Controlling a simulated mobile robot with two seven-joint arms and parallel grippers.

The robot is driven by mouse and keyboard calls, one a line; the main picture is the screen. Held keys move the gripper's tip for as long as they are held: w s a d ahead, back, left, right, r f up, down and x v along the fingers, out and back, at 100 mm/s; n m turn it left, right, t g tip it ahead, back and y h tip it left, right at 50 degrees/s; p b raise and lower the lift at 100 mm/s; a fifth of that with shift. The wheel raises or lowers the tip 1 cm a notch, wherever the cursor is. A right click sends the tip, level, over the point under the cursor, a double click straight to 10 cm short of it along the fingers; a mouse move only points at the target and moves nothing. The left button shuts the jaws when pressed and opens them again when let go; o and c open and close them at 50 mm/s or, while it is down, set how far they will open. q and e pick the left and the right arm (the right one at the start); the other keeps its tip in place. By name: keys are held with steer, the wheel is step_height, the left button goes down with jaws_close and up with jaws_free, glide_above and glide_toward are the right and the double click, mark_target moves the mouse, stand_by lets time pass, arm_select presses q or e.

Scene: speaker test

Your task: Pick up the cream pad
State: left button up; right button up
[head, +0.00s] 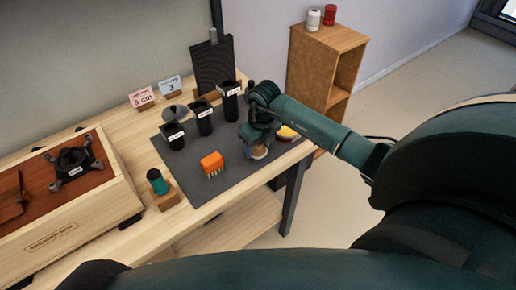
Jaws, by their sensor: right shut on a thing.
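The cream pad (259,153) shows as a small round cream-tan piece at the right part of the dark grey mat (226,181). My right gripper (257,136) comes in from the right, points down over it and is shut on it. The gripper hides the pad's upper part, and I cannot tell whether the pad touches the mat. My left gripper is not in view.
Three black labelled cups (204,118) stand at the mat's back. A green-topped piece (157,182) stands at the front left, beside a wooden box (75,212). A shelf (325,62) stands behind.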

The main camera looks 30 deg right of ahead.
steer(key=shift+c, duration=0.2)
step_height(320, 180, up, 10)
steer(key=shift+r+b, duration=0.1)
steer(key=shift+b, duration=0.4)
steer(key=o, duration=0.4)
steer(key=c, duration=0.3)
